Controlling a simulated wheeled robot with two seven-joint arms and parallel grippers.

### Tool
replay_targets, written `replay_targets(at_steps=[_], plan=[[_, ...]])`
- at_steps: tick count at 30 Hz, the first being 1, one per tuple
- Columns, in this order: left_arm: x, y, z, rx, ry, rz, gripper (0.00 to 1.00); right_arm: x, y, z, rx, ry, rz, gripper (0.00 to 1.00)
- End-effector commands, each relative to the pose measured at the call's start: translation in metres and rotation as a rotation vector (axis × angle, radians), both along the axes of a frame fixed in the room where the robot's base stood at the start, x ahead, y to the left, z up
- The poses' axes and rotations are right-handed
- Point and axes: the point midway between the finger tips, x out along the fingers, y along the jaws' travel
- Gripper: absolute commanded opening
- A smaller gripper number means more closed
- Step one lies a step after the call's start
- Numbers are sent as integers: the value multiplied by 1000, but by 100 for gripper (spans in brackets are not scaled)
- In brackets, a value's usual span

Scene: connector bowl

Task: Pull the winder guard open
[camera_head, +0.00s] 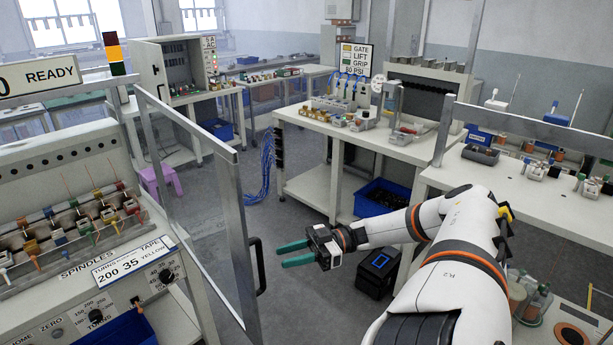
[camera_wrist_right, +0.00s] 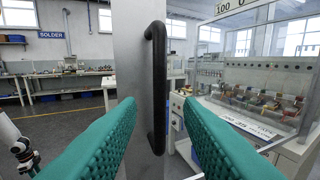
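The winder guard (camera_head: 202,190) is a clear panel in a grey metal frame beside the winder (camera_head: 60,225) at the left of the head view. I cannot tell whether it is ajar. Its black upright handle (camera_head: 257,267) sits on the near frame post. My right gripper (camera_head: 281,255) has green fingers and is open and empty, just right of the handle and pointing at it. In the right wrist view the handle (camera_wrist_right: 156,85) stands between the two open fingers, ahead of them, with no contact visible.
A white bench (camera_head: 345,131) with connectors stands behind. Another bench (camera_head: 520,182) is at the right. The floor behind the guard is partly clear.

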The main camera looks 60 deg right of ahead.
Motion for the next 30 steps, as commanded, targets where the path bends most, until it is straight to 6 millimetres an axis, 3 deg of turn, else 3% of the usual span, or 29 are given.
replay_targets(at_steps=[3, 9, 30], plan=[[-1, 0, 2, 0, 1, 0, 36, -14, -18, 0, -2, 3, -3, 33], [-1, 0, 1, 0, 1, -1, 36, -27, -35, -1, 1, 1, -1, 33], [-1, 0, 1, 0, 1, 0, 36, -30, -38, -2, 0, 0, -6, 33]])
